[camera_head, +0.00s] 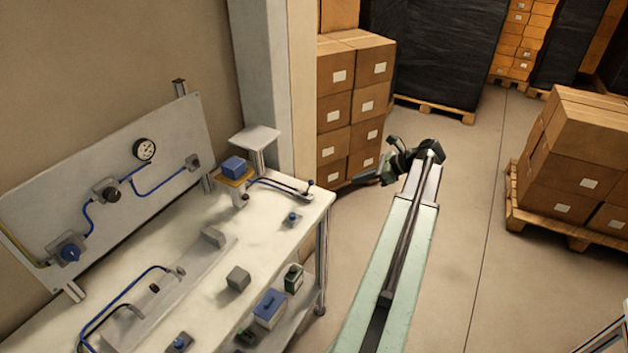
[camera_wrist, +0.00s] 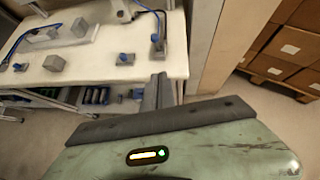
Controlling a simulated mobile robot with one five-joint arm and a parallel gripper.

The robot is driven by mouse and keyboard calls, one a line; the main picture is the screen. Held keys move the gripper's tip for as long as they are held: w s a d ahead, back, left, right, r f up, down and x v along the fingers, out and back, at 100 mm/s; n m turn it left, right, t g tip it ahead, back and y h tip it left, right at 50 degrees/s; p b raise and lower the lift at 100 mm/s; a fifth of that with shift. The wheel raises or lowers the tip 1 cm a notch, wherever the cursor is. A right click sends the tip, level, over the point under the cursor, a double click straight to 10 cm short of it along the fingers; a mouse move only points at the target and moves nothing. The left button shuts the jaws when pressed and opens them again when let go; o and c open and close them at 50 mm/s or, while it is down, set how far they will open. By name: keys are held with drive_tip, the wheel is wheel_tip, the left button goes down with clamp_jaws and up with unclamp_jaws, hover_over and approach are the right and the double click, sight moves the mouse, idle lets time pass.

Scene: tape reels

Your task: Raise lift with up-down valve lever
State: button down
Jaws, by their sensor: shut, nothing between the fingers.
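My gripper (camera_head: 366,177) is shut and empty, in the air to the right of the workbench in the head view. The lever also shows in the wrist view (camera_wrist: 155,38). My gripper is apart from it.
The workbench (camera_head: 320,205) carries a blue-knobbed fitting (camera_head: 292,218) and grey blocks (camera_head: 238,278). A panel with a gauge (camera_head: 145,150) stands behind. Stacked cartons (camera_head: 340,105) stand behind my gripper, and a loaded pallet (camera_head: 570,225) is at right. The floor between is clear.

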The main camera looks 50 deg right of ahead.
drive_tip(key=b, duration=0.6)
approach(309, 187)
drive_tip(key=x, duration=0.4)
drive_tip(key=shift+d+f, duration=0.25)
drive_tip(key=shift+p, duration=0.35)
